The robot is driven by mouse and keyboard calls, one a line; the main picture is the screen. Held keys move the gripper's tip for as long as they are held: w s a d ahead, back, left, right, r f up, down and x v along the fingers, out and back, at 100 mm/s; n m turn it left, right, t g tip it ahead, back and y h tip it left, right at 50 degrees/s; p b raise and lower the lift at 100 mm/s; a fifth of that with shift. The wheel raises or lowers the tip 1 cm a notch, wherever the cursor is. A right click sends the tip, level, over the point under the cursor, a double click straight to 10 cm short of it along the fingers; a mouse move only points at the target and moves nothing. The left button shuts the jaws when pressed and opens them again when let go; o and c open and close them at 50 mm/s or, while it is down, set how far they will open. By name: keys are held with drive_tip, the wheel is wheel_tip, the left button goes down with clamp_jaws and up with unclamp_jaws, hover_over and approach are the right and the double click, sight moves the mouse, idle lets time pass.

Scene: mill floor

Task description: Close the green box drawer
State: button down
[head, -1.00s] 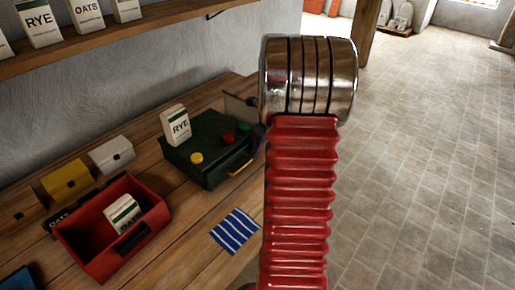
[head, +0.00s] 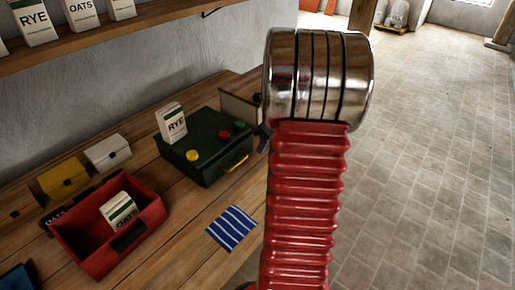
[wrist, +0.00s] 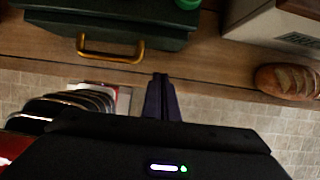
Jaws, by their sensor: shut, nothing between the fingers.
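The green box (head: 190,163) sits on the wooden bench, with a yellow handle (head: 237,162) on its drawer front. Its dark green front (wrist: 70,30) also fills the upper left of the wrist view, with the brass-yellow handle (wrist: 110,49) below it. I see no clear gap at the drawer front, but cannot tell whether it is fully flush. My gripper (wrist: 161,77) is shut and empty, to the right of the handle and apart from it in the wrist view. In the head view my arm hides most of the gripper.
A RYE packet (head: 171,122) stands on the green box, beside yellow, red and green knobs. A red open box (head: 90,255) holds an OATS packet (head: 119,211). A striped cloth (head: 232,228) lies in front. A loaf (wrist: 287,80) is right of my gripper.

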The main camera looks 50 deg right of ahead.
drive_tip(key=v, duration=0.7)
drive_tip(key=shift+s+r, duration=0.25)
drive_tip(key=shift+r, duration=0.05)
idle(0.3)
drive_tip(key=s+a+r+n, duration=0.2)
drive_tip(key=a+n, duration=1)
drive_tip(key=a, duration=0.1)
drive_tip(key=s+a+r+n, duration=0.3)
drive_tip(key=a+n, duration=0.8)
drive_tip(key=a, duration=0.3)
drive_tip(key=s+a+r+n+t, duration=0.1)
drive_tip(key=s+a+r+n, duration=0.1)
drive_tip(key=a+n, duration=1)
drive_tip(key=shift+s+a+r+n, duration=0.25)
drive_tip(key=shift+s+a+n, duration=0.1)
drive_tip(key=shift+a, duration=0.35)
